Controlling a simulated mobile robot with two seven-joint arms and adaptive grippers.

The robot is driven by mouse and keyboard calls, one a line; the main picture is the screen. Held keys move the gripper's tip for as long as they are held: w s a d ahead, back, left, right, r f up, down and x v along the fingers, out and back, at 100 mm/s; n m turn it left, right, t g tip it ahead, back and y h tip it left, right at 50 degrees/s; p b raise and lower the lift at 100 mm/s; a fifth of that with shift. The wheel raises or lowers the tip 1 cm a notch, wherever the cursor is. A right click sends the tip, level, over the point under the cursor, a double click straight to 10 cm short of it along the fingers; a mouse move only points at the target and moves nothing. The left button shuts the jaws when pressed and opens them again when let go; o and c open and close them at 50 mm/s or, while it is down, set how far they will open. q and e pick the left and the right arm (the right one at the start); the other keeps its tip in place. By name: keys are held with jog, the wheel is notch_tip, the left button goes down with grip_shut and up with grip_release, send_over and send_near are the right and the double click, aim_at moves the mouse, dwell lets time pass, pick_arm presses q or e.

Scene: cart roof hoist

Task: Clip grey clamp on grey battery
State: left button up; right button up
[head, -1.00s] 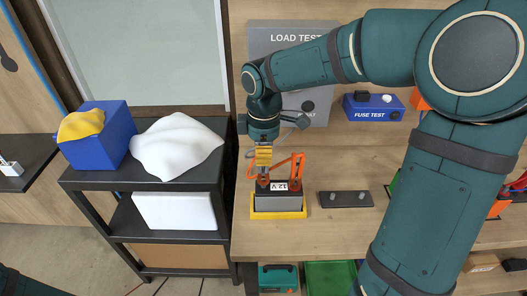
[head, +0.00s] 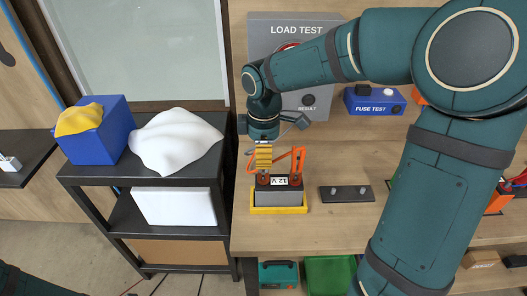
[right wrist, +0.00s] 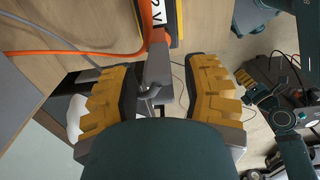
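The grey battery (head: 278,198) with a "12 V" label sits in a yellow tray (head: 279,210) on the bench. My right gripper (head: 263,165) points down over its left terminal. In the right wrist view the yellow fingers of this gripper (right wrist: 165,92) stand apart. A grey clamp (right wrist: 158,68) is between them, with a visible gap to the right finger; whether it touches the left finger is unclear. The clamp's far end is beside the battery label; its grip on the terminal is hidden. An orange lead (head: 299,160) arches to the right terminal. My left gripper is out of view.
A dark plate with two studs (head: 346,194) lies right of the battery. The load test panel (head: 325,100) stands behind, with a blue fuse test box (head: 375,105) to its right. A black shelf cart (head: 90,178) stands left. Bare bench lies in front of the battery.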

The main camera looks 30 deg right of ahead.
notch_tip(320, 180, up, 12)
dwell(0.7)
dwell(0.4)
